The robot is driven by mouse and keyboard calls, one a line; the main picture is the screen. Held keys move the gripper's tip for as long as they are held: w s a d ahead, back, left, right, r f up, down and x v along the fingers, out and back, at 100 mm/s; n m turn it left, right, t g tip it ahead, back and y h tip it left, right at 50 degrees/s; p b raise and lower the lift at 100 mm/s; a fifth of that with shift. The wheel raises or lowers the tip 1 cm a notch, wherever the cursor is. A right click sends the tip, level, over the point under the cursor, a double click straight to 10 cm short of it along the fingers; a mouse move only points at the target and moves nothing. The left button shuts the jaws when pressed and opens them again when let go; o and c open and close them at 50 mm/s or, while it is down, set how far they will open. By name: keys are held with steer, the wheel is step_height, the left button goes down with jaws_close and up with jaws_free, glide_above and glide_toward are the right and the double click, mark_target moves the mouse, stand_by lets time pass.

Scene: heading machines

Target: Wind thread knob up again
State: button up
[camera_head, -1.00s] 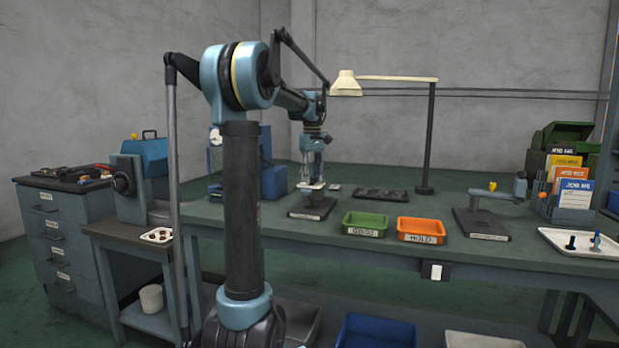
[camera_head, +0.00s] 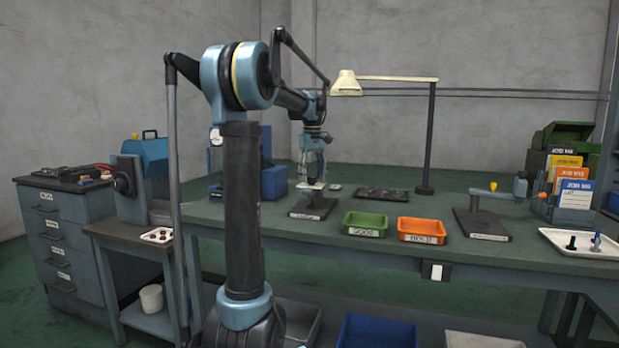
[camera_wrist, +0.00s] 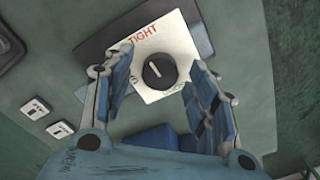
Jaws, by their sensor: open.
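The thread knob (camera_wrist: 159,71) is a round black knob with a pale pointer line, on a white square plate (camera_wrist: 180,42) marked "TIGHT" in red along its upper edge. Other lettering on the plate is partly hidden by my fingers. In the wrist view my gripper (camera_wrist: 160,78) is open, with one blue finger on each side of the knob and gaps between. The knob itself is too small to make out there.
A green bin (camera_head: 365,223) and an orange bin (camera_head: 422,230) stand right of the base. A lamp post (camera_head: 432,140) and a dark tray (camera_head: 382,194) are behind. Blue boxes (camera_head: 273,182) stand close left of the gripper. Two small labelled tags (camera_wrist: 36,109) lie on the bench.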

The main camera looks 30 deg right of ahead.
step_height(320, 180, up, 12)
stand_by(0.5)
steer(key=shift+f, duration=0.1)
